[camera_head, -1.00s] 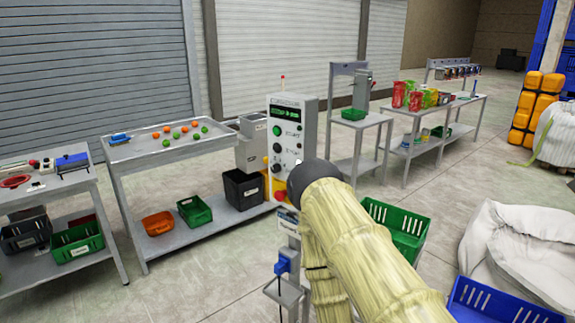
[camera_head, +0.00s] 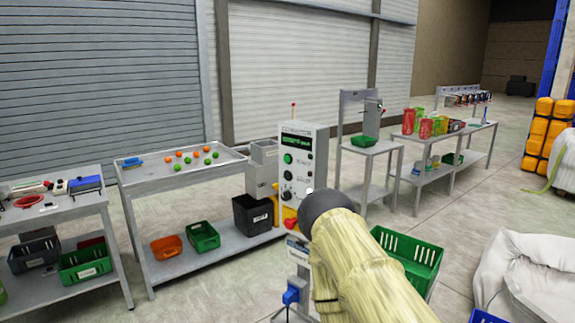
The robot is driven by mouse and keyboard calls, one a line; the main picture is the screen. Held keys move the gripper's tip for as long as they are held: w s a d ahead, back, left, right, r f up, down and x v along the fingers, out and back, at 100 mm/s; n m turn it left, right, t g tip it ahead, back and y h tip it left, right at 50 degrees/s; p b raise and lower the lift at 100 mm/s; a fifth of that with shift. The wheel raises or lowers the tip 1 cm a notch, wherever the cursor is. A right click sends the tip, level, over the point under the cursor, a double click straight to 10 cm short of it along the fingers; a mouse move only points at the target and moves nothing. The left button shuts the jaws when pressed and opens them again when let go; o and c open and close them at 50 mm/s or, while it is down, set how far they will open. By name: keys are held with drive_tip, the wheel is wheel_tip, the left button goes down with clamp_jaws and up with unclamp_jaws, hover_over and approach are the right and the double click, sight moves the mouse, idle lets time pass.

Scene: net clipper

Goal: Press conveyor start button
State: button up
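The control box (camera_head: 303,165) stands upright near the middle of the head view. It has a lit green display (camera_head: 296,142) at its top. Below the display is a green button (camera_head: 287,158), with dark knobs (camera_head: 287,175) under it. A red knob (camera_head: 291,223) shows low at the box's front, beside a yellow part. My arm, in a pale yellow sleeve, reaches up from the bottom and ends in a dark rounded part close to the box's lower right. My gripper's fingers are not visible, and contact with the box cannot be made out.
A grey sorting table (camera_head: 190,172) with orange and green balls stands left of the box. A black bin (camera_head: 252,215) sits on its lower shelf. A green crate (camera_head: 408,258) is right of my arm, and a white sack (camera_head: 530,275) lies further right. Pale floor shows between them.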

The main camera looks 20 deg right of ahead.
idle(0.4)
clamp_jaws()
idle(1.3)
